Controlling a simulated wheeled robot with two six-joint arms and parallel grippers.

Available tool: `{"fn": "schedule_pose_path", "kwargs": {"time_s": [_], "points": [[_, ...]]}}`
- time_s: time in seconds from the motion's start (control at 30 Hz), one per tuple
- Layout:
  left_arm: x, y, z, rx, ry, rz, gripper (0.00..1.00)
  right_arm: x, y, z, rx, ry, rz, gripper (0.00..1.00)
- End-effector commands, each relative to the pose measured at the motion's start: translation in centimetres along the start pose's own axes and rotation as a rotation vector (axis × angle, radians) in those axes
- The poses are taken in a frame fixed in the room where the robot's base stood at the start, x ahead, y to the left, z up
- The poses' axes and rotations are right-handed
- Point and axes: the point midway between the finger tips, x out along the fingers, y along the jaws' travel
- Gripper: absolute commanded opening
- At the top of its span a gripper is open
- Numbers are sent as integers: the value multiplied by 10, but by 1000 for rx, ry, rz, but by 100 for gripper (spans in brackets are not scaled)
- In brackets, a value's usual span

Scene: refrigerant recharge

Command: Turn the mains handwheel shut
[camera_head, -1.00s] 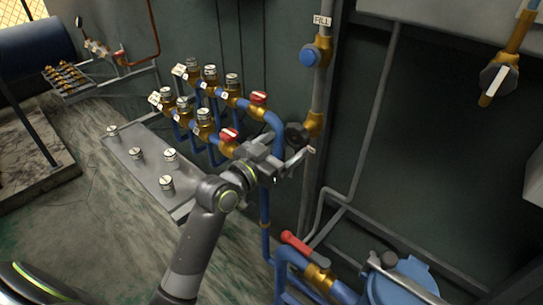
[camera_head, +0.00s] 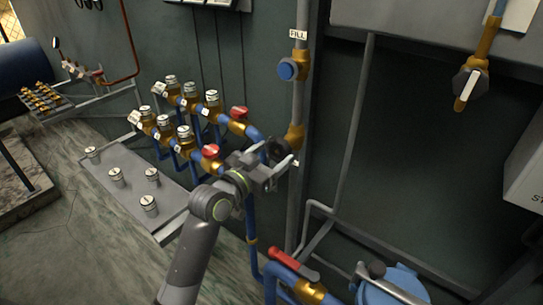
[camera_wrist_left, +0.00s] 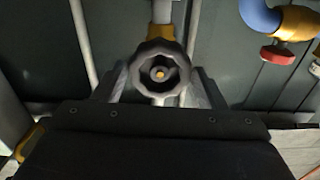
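The dark handwheel (camera_head: 279,150) sits on a brass valve (camera_head: 294,135) low on the grey vertical pipe. In the left wrist view the round, lobed handwheel (camera_wrist_left: 147,84) faces the camera, with a small brass centre. My left gripper (camera_head: 280,168) is at the wheel, just below it in the head view. In the left wrist view its two fingers (camera_wrist_left: 160,88) stand apart, one on each side of the wheel. I see no clear contact between fingers and rim. My right gripper is not in view.
A blue knob (camera_head: 288,69) sits higher on the pipe under a FILL label (camera_head: 298,34). Red-handled valves (camera_head: 238,113) and blue pipes stand left of the gripper. A red lever (camera_head: 285,258) is below. The dark wall to the right is mostly clear.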

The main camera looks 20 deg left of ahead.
Motion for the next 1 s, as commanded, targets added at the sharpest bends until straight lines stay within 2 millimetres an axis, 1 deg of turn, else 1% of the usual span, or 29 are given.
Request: {"fn": "schedule_pose_path", "kwargs": {"time_s": [0.03, 0.1, 0.33, 0.43, 0.9, 1.0], "points": [[0, 0, -1, 0, 1, 0, 72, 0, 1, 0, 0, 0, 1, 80], [0, 0, 0, -1, 1, 0, 80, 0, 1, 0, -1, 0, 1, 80], [0, 0, 0, -1, 0, 0, 80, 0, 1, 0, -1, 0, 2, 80], [-5, 0, 0, -1, -1, 0, 80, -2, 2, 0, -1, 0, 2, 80], [-60, -1, 0, 0, -3, -1, 80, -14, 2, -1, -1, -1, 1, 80], [-67, 0, 0, 0, -1, 0, 80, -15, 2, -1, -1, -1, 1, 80]]}}
